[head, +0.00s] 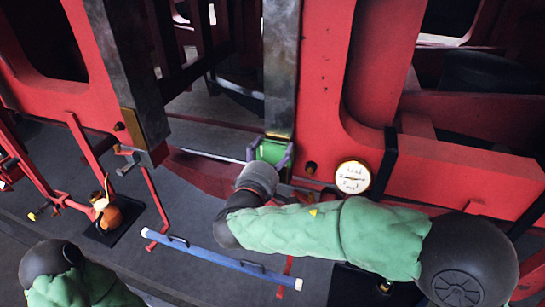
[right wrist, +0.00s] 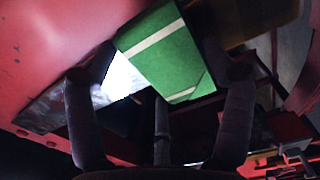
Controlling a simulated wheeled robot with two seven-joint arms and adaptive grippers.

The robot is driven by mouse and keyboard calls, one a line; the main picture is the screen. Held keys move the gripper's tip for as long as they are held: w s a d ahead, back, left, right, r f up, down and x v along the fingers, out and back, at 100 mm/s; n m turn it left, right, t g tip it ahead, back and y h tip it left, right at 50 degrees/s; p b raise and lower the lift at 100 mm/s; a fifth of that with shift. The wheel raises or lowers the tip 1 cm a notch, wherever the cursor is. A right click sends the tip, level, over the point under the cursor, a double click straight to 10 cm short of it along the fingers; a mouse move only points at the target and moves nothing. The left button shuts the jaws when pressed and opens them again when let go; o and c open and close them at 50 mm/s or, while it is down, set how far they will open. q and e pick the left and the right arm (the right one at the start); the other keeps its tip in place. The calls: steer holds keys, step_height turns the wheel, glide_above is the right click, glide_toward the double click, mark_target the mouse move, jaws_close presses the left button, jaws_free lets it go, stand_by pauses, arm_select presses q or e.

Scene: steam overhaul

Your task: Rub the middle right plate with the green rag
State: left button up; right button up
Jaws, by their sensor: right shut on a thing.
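The middle right plate (head: 281,62) is a grey metal strip standing upright on the red frame, with a brassy lower edge. My right gripper (head: 269,160) is at its lower end, shut on the green rag (head: 271,151). In the right wrist view the green rag (right wrist: 168,55) has white stripes and sits between and beyond the dark fingers (right wrist: 160,110). A bright, shiny metal surface (right wrist: 122,78) shows beside the rag. I cannot tell whether the rag touches the plate. My left gripper is out of view; only part of my left arm shows at the bottom left.
Another grey metal plate (head: 128,70) stands to the left on the red frame (head: 325,60). A round white gauge (head: 352,177) is right of my gripper. A blue bar (head: 220,255) lies below my arm. An orange-brown oil can (head: 108,214) stands at left on a dark mat.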

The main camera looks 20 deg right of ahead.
steer(key=shift+r+p, duration=0.35)
steer(key=shift+r, duration=1.5)
steer(key=shift+b, duration=0.6)
step_height(320, 180, down, 16)
steer(key=b, duration=1.8)
steer(key=shift+r, duration=0.15)
steer(key=shift+b+v, duration=1)
steer(key=shift+v, duration=2)
